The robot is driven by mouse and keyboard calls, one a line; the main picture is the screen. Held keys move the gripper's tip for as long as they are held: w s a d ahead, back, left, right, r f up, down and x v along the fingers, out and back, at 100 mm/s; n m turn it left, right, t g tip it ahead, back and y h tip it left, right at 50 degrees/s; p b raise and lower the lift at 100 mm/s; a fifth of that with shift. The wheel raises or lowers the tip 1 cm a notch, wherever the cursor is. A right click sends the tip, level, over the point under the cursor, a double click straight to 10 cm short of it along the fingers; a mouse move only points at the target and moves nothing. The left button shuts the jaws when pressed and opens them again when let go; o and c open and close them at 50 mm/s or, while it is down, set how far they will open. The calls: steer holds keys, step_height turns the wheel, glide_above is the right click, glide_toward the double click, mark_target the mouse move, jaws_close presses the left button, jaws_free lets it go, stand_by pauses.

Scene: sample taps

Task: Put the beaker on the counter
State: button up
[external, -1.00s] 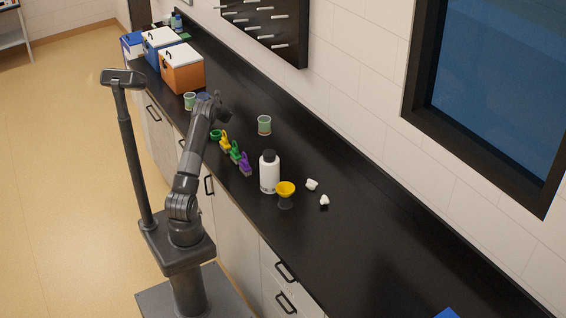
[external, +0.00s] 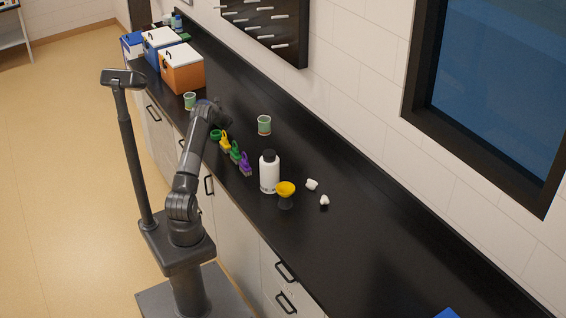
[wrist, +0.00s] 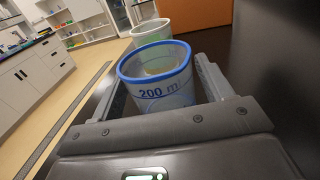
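The beaker (wrist: 158,82) is clear, with a blue rim and a blue "200 ml" mark. In the wrist view it stands between my gripper's fingers (wrist: 160,85), one finger on each side. The fingers are spread wide, with narrow gaps seeming to show beside the beaker, so my gripper looks open around it. In the external view my gripper (external: 220,114) is low over the far part of the black counter (external: 330,235), and the beaker is largely hidden behind my arm.
A pale green cup (external: 190,101) stands just beyond the beaker, and another cup (external: 264,125) stands to the right. Colored clips (external: 235,152), a white bottle (external: 269,173) and a yellow funnel (external: 286,189) line the counter. An orange box (external: 182,69) stands behind.

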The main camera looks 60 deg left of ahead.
steer(key=shift+o, duration=0.7)
steer(key=shift+d+r, duration=0.1)
steer(key=shift+r, duration=0.05)
steer(key=d, duration=0.3)
steer(key=shift+w+r, duration=0.3)
step_height(320, 180, up, 6)
steer(key=shift+r, duration=0.25)
steer(key=shift+s+a, duration=0.1)
